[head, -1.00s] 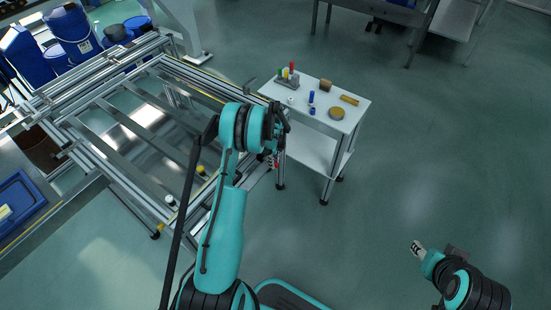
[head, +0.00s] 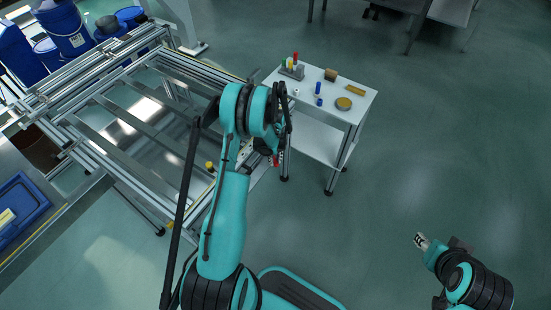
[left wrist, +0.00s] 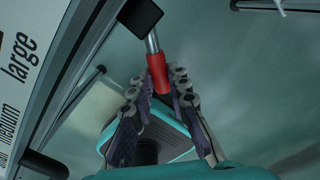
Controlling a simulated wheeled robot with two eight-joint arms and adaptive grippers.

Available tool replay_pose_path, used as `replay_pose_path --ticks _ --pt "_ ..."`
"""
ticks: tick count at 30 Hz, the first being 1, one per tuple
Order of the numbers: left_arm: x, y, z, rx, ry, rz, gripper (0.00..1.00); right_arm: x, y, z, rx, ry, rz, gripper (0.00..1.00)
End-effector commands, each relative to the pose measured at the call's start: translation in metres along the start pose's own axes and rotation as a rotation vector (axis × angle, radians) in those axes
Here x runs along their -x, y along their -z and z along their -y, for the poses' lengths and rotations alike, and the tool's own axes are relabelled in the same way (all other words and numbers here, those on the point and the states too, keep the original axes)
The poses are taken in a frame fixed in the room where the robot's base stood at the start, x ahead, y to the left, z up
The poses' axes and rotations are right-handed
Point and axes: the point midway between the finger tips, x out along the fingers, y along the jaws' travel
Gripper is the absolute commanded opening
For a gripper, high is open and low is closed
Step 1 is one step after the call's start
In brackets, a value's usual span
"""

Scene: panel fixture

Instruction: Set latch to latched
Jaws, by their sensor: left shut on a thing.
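The latch shows in the left wrist view as a red handle (left wrist: 158,73) on a short metal rod that comes from a black block (left wrist: 141,17). My left gripper (left wrist: 170,82) is shut on the red handle, with a finger on each side of its lower end. In the head view a bit of red (head: 276,161) shows just below my left gripper (head: 272,150), at the right edge of the frame fixture (head: 130,125). My left wrist hides most of the latch there. My right gripper (head: 421,241) is small, at the lower right, away from everything; its jaws are unclear.
A white cart (head: 335,112) with small parts on top stands just right of my left gripper. Blue barrels (head: 72,28) stand at the back left. A panel printed "large" and "medium" (left wrist: 18,60) is at the left of the left wrist view. The floor to the right is clear.

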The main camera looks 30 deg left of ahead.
Motion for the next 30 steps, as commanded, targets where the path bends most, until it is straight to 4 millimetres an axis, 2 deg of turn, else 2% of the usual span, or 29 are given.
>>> replay_pose_path --ticks 14,15,16,17,26,30 --pt "0.000 0.000 -0.001 -0.012 -0.002 0.001 0.00 0.000 0.000 0.000 0.000 0.000 0.000 0.40" --pt "0.000 0.000 -0.001 -0.012 -0.002 0.001 0.27 0.000 0.000 0.000 0.000 0.000 0.000 0.40" --pt "0.000 0.000 -0.001 -0.012 -0.002 0.001 0.35 0.000 0.000 0.000 0.000 0.000 0.000 0.40" --pt "0.000 0.000 -0.001 -0.012 -0.002 0.001 0.38 0.000 0.000 0.000 0.000 0.000 0.000 0.40" --pt "0.001 0.000 -0.001 -0.011 -0.001 0.001 0.38 0.000 0.000 0.000 0.000 0.000 0.000 0.40" --pt "0.014 0.000 -0.001 -0.011 0.000 0.001 0.38 0.000 0.000 0.000 0.000 0.000 0.000 0.40"
